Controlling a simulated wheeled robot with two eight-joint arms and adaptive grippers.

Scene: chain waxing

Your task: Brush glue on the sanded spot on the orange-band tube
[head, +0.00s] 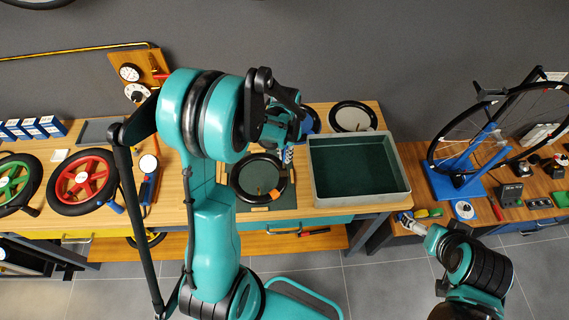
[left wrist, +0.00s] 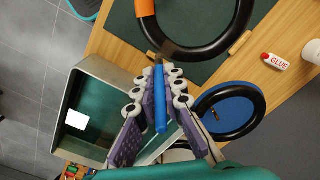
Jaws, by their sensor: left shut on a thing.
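The black tube ring with an orange band (left wrist: 147,10) lies on a dark green mat in the left wrist view; the ring also shows in the head view (head: 237,186). A dull brownish patch (left wrist: 172,49) shows on the tube near the band. My left gripper (left wrist: 160,90) is shut on a slim blue brush (left wrist: 161,112). The brush points toward the ring, and I cannot tell whether its tip touches. In the head view my left gripper (head: 286,152) is at the ring's upper right, partly hidden by its arm. My right gripper (head: 404,218) is off the bench's right end; its jaws are unclear.
A white glue bottle (left wrist: 276,62) lies beside the mat, near a white cup (left wrist: 313,52). A grey tray (head: 360,200) stands right of the mat. Another tube ring (left wrist: 256,100) lies around a blue disc. Wheels (head: 82,181) lie on the bench at left.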

